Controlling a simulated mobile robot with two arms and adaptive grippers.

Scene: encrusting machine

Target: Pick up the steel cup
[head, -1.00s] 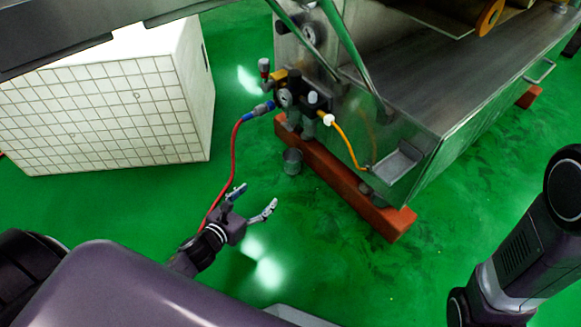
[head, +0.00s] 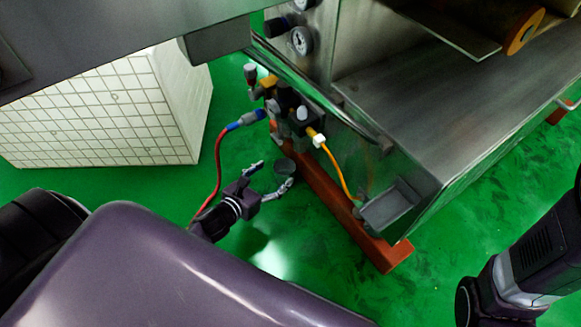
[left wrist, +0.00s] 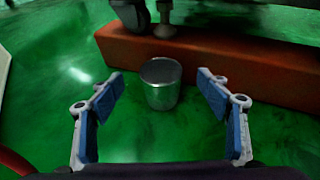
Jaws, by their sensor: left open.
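The steel cup (left wrist: 161,92) stands upright on the green floor beside an orange-red beam, seen in the left wrist view. In the head view the cup (head: 285,167) is small and partly covered by my left gripper. My left gripper (head: 272,178) is open and empty, with the cup just beyond its fingertips. In the left wrist view the blue-padded fingers of the left gripper (left wrist: 161,92) are spread, one on each side of the cup's line, with the cup centred between them. My right gripper is not in view; only its arm shows at the right of the head view.
The orange-red beam (left wrist: 225,68) lies right behind the cup under the steel machine (head: 440,110). A red hose (head: 218,165) hangs close to my left gripper from the valve block (head: 290,105). A white tiled box (head: 110,110) stands at left. Floor in front is clear.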

